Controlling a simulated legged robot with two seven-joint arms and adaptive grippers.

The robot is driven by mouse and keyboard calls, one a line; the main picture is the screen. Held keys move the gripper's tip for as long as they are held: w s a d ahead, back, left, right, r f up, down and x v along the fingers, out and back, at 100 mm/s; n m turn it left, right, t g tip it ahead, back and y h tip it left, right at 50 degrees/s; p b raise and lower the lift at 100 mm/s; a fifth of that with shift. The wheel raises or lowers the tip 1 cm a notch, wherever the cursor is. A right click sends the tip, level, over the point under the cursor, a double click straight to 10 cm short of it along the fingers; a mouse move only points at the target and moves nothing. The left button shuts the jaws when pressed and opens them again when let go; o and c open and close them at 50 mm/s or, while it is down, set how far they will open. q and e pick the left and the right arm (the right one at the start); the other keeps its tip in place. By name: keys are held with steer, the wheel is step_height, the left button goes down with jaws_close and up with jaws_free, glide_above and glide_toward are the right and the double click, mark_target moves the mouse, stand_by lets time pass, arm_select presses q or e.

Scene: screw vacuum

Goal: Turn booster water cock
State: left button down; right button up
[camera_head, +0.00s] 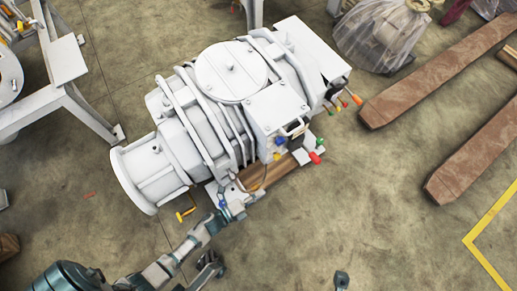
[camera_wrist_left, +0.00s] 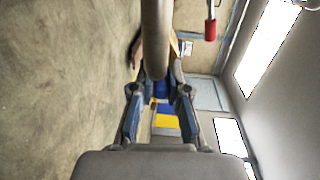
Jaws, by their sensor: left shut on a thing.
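The white vacuum pump (camera_head: 205,110) stands on the floor in the middle of the head view. My left gripper (camera_head: 235,202) is at its lower side, by the base. In the left wrist view my left gripper (camera_wrist_left: 160,97) has its two fingers on either side of a small blue part, which I take to be the booster water cock (camera_wrist_left: 160,88), and is shut on it. A grey pipe (camera_wrist_left: 155,40) crosses in front and hides part of it. A small dark piece at the bottom edge of the head view may be my right gripper (camera_head: 342,280); its jaws do not show.
A yellow-handled valve (camera_head: 185,214) is left of my left gripper. Red and green knobs (camera_head: 316,157) stick out at the pump's right. Brown beams (camera_head: 440,75) lie at the right.

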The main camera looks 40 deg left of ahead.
arm_select(q)
steer(key=c, duration=1.3)
jaws_free()
steer(key=shift+s+f, duration=0.15)
steer(key=shift+f, duration=0.15)
steer(key=shift+o, duration=0.7)
steer(key=shift+r, duration=0.15)
steer(key=shift+s+a, duration=0.15)
steer(key=shift+s, duration=0.1)
steer(key=f+v, duration=0.1)
steer(key=v, duration=1)
steer(key=shift+r, duration=0.5)
steer(key=shift+s, duration=0.1)
